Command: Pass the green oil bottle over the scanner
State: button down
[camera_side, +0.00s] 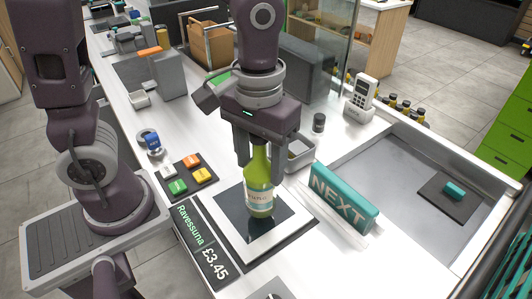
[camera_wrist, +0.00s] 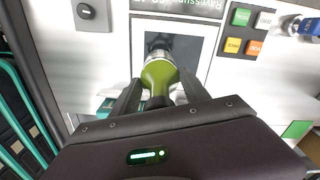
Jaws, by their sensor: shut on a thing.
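The green oil bottle (camera_side: 259,186) has a pale label and stands upright in the side view, over the dark glass of the scanner (camera_side: 237,224). I cannot tell whether its base touches the glass. My gripper (camera_side: 263,160) points down and is shut on the bottle's neck and upper part. In the wrist view the bottle (camera_wrist: 158,75) sits between the fingers of my gripper (camera_wrist: 163,98), with the scanner's dark glass (camera_wrist: 188,48) and light frame around it. The display (camera_side: 204,245) next to the scanner reads "Ravessuna £3.45".
A teal NEXT bar (camera_side: 340,197) stands right of the scanner. A keypad with coloured keys (camera_side: 187,176) is at its left. A small white tray (camera_side: 297,155) and a dark jar (camera_side: 318,122) lie behind. The sunken grey area (camera_side: 392,172) at right is mostly clear.

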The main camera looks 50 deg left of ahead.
jog(key=a+r, duration=0.3)
jog(key=a, duration=0.5)
